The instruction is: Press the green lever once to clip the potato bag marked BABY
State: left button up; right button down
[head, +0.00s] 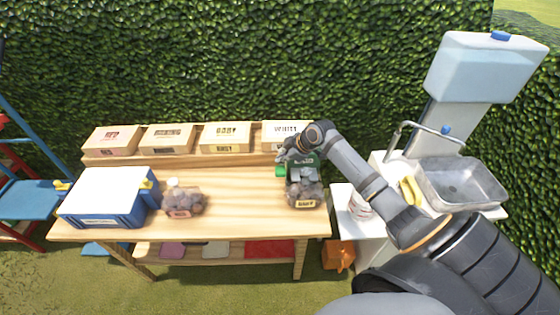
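A potato bag with a yellow label that seems to read BABY (306,194) stands at the right end of the wooden table, under and in front of a green and grey clipping device (301,172). A green part, likely the lever (281,170), shows at the device's left side. My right gripper (285,156) is over the back left of the device, close to the green part. I cannot tell whether they touch, or whether the fingers are open. My forearm hides part of the device's right side. My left gripper is not in view.
Another potato bag (184,201) stands mid-left on the table (240,205), beside a blue and white cooler box (105,198). Several labelled boxes (226,138) line the back shelf. A sink (460,185) is at right. The table between the two bags is clear.

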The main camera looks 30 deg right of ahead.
dwell(0.4)
jog(key=shift+w+d+r+p, duration=0.1)
jog(key=shift+r+p, duration=0.45)
jog(key=shift+r, duration=0.2)
jog(key=shift+w+d+r+p, duration=0.1)
jog(key=shift+r+p, duration=0.4)
jog(key=shift+r, duration=0.2)
jog(key=shift+w, duration=0.1)
jog(key=r+p, duration=0.2)
jog(key=r, duration=0.1)
jog(key=w+r+p, duration=0.1)
jog(key=r, duration=0.1)
jog(key=shift+d, duration=0.3)
